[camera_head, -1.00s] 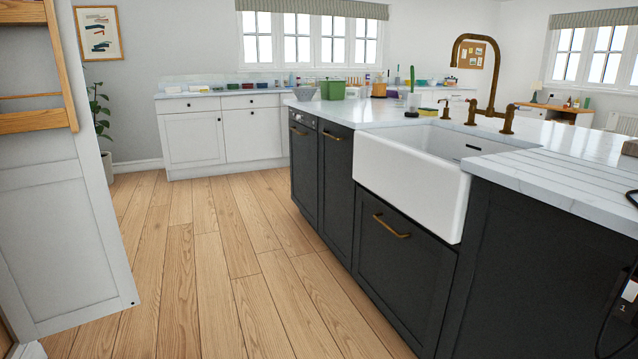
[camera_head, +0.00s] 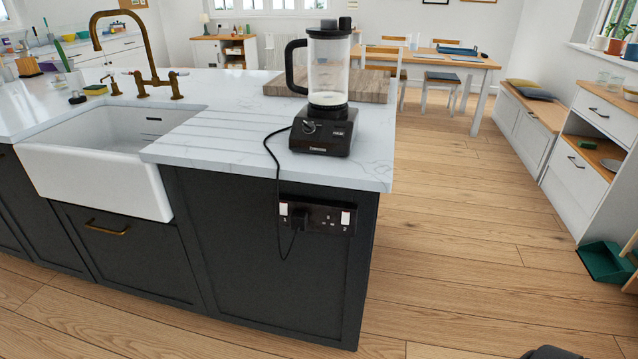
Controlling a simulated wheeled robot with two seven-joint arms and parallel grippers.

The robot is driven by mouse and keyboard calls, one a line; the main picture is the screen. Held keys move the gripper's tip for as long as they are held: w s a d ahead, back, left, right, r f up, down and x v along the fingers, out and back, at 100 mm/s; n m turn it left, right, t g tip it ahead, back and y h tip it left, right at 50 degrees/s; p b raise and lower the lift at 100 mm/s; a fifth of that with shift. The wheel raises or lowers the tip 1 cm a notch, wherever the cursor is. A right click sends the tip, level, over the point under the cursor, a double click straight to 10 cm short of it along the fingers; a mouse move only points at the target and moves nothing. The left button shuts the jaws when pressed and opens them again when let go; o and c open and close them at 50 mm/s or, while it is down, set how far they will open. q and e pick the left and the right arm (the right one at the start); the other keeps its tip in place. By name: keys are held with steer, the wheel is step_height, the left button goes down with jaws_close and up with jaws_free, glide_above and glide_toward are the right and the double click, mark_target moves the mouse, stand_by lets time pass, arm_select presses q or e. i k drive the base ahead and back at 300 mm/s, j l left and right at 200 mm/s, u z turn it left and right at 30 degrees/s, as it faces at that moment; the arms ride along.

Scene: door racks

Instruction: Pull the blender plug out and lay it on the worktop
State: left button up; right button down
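The blender (camera_head: 325,95), with a clear jug and black base, stands upright near the corner of the white marble worktop (camera_head: 228,150). Its black cable (camera_head: 276,195) hangs over the worktop edge and loops below the socket. The black plug (camera_head: 299,217) sits in the left part of the dark double socket (camera_head: 326,219) on the island's end panel. The socket's right outlet is empty, and a white switch shows near each end. Neither of my grippers can be made out in the head view.
A wooden board (camera_head: 375,86) lies behind the blender. The white sink (camera_head: 110,170) and brass tap (camera_head: 140,60) are on the left. The wooden floor (camera_head: 470,250) is clear right of the island. A white cabinet (camera_head: 590,160) and green dustpan (camera_head: 605,262) stand far right.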

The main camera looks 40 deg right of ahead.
mark_target(298, 219)
steer(key=z, duration=1.15)
